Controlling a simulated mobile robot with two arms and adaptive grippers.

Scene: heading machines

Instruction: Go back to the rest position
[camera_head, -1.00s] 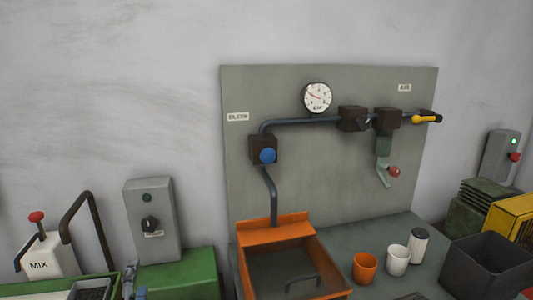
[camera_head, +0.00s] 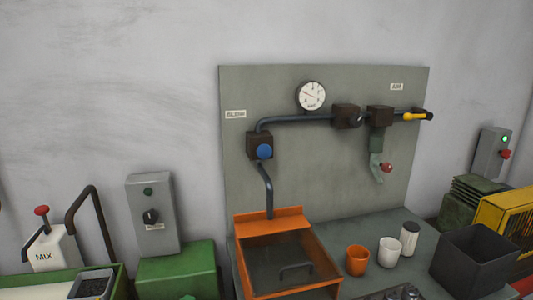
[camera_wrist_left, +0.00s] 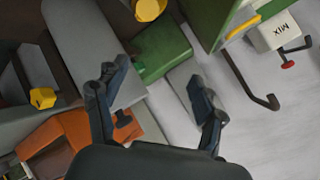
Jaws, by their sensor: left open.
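My left gripper (camera_wrist_left: 154,82) shows in the left wrist view with its two dark fingers spread wide apart. Nothing is held between them. Behind the fingers lie a grey box (camera_wrist_left: 185,85), a green block (camera_wrist_left: 160,50) and part of an orange tray (camera_wrist_left: 60,145), seen tilted. The left gripper does not show in the head view now. My right gripper is in neither view.
In the head view, an orange tray (camera_head: 270,222) stands below a grey pipe panel (camera_head: 320,180). Orange (camera_head: 357,261) and white (camera_head: 388,253) cups and a dark bin (camera_head: 475,235) are to its right. A MIX box (camera_head: 50,250) and grey switch box (camera_head: 153,235) stand left.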

